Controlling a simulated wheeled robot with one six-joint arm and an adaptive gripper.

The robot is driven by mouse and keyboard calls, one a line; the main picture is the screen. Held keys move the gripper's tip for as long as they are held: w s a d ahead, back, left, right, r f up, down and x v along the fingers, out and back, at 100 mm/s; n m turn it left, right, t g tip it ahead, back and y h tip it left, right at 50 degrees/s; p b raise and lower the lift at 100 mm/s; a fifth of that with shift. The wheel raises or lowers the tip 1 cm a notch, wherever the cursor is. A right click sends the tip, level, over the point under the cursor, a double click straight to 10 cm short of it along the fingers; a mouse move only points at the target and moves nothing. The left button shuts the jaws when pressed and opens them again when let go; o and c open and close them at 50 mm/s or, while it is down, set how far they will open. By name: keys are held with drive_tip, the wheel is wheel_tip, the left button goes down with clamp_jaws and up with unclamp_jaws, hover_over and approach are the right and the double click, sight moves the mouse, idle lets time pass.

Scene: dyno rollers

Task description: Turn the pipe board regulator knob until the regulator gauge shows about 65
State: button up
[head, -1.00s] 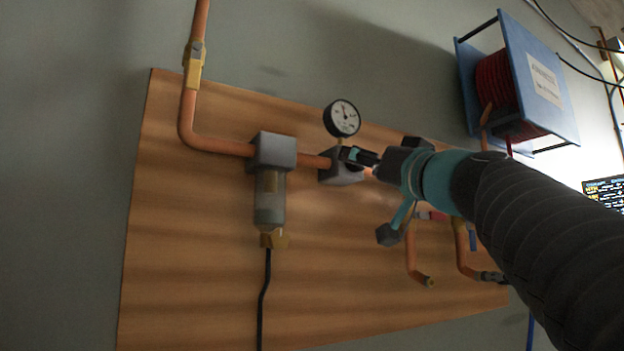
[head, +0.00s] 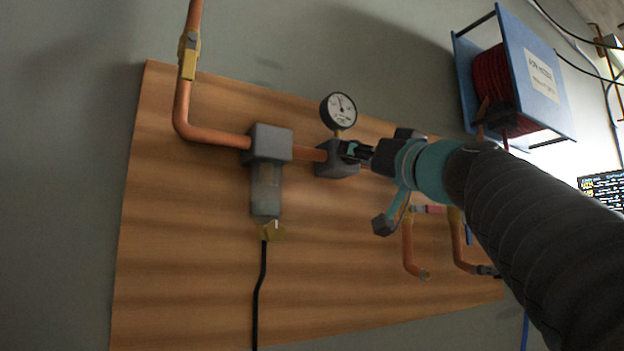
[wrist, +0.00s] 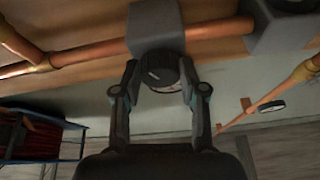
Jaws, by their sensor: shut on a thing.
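The regulator (head: 338,160) is a grey block on the copper pipe of the wooden pipe board (head: 190,270). Its round white-faced gauge (head: 339,110) stands above it; the dark needle points up and slightly left, and the numbers are too small to read. My gripper (head: 354,151) reaches in from the right at the front of the regulator. In the wrist view, the dark round regulator knob (wrist: 160,72) with a light mark sits between the two fingers, and my gripper is shut on it. In the head view the fingers mostly hide the knob.
A grey filter (head: 266,170) with a brass drain hangs left of the regulator. Copper pipes with valves (head: 410,245) lie below and right of my gripper. A blue hose reel (head: 515,80) is on the wall at upper right. The board's lower left is mostly clear.

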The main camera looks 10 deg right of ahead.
drive_tip(key=shift+d+n+g+y+b, duration=0.1)
drive_tip(key=shift+n+g+y+b, duration=0.2)
drive_tip(key=shift+n+y+b, duration=0.7)
drive_tip(key=shift+n+h, duration=0.3)
drive_tip(key=o, duration=1.1)
drive_tip(key=shift+o, duration=0.2)
drive_tip(key=v, duration=0.7)
drive_tip(key=shift+s, duration=0.2)
drive_tip(key=shift+d+f, duration=0.1)
